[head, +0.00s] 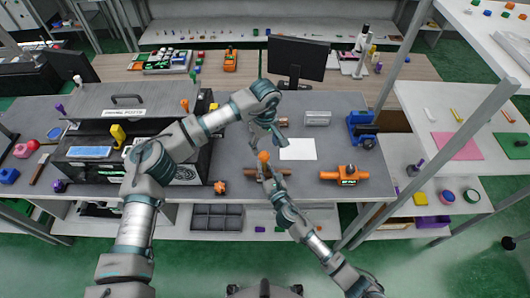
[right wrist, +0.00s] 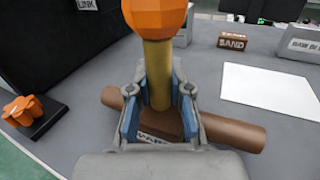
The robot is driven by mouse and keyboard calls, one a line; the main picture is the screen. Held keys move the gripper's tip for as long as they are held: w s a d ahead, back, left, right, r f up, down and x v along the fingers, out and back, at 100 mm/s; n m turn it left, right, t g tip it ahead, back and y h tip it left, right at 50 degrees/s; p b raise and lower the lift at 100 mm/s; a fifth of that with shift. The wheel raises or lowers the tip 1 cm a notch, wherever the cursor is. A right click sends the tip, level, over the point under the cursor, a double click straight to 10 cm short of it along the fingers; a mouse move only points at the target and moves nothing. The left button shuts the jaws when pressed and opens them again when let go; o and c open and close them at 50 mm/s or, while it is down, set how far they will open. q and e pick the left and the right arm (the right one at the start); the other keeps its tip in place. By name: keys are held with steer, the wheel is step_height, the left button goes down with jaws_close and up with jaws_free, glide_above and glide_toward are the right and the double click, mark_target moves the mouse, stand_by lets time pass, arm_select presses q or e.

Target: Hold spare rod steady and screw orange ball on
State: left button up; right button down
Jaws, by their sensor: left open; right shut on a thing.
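The spare rod (right wrist: 158,75) is yellow-brown and stands upright between the fingers of my right gripper (right wrist: 160,95), which is shut on it. The orange ball (right wrist: 156,14) sits at the rod's top; its upper part is cut off in the right wrist view. I cannot tell whether it is threaded on. In the head view the orange ball (head: 263,156) shows just above my right gripper (head: 266,175). My left gripper (head: 268,138) is open and empty, its fingers pointing down just above and behind the ball.
A brown cylinder (right wrist: 228,129) lies behind the rod by a brown labelled block. A white sheet (head: 298,149) lies to the right. An orange star knob (head: 220,187) is at left, and an orange fixture (head: 345,175) at right. A dark cabinet (head: 185,165) stands left; a monitor (head: 298,60) stands behind.

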mark_target(265, 154)
arm_select(q)
step_height(265, 154, up, 6)
steer(key=shift+f, duration=0.2)
stand_by(0.5)
steer(key=shift+t+y, duration=0.4)
steer(key=shift+t, duration=0.4)
steer(key=f, duration=1.1)
steer(key=shift+w+a+f, duration=0.1)
steer(key=shift+w+f, duration=0.1)
steer(key=shift+f, duration=0.1)
